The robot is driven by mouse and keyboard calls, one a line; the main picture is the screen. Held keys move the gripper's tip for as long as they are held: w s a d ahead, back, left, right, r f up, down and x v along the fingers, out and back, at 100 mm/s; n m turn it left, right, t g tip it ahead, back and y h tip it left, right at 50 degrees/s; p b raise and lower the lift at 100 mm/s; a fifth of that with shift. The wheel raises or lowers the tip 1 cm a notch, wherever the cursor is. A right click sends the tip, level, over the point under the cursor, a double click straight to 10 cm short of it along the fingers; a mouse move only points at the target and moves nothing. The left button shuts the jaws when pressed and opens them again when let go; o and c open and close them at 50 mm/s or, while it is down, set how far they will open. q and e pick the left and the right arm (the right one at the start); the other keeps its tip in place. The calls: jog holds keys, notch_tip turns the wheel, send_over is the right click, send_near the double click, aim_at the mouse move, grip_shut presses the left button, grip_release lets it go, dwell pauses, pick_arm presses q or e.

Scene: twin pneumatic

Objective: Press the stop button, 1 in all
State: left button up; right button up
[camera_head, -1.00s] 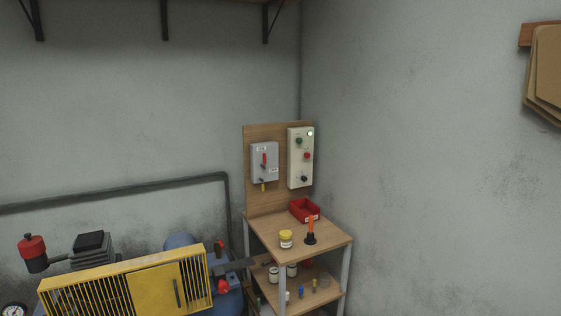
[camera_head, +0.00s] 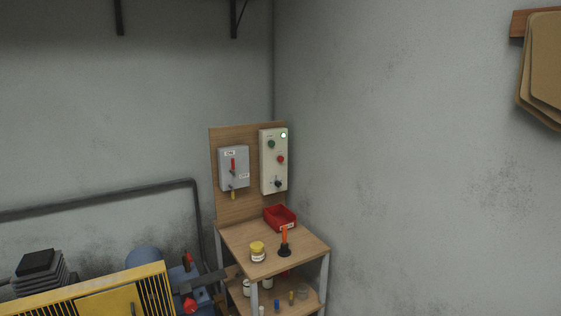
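A pale control box (camera_head: 273,161) is fixed to the upright wooden board (camera_head: 233,205) above a small bench. It carries a red button (camera_head: 281,159), a green button (camera_head: 271,144) above it, a dark rotary knob (camera_head: 278,183) below and a lit whitish-green lamp (camera_head: 284,135) at the top right. The red button looks like the stop button, but its label is too small to read. Neither of my grippers is in view.
A grey switch box (camera_head: 233,169) with a red lever hangs left of the control box. The bench top (camera_head: 307,249) holds a red bin (camera_head: 280,218), a yellow-lidded jar (camera_head: 258,251) and an orange-handled tool (camera_head: 285,241). A yellow-guarded compressor (camera_head: 100,291) stands at the lower left.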

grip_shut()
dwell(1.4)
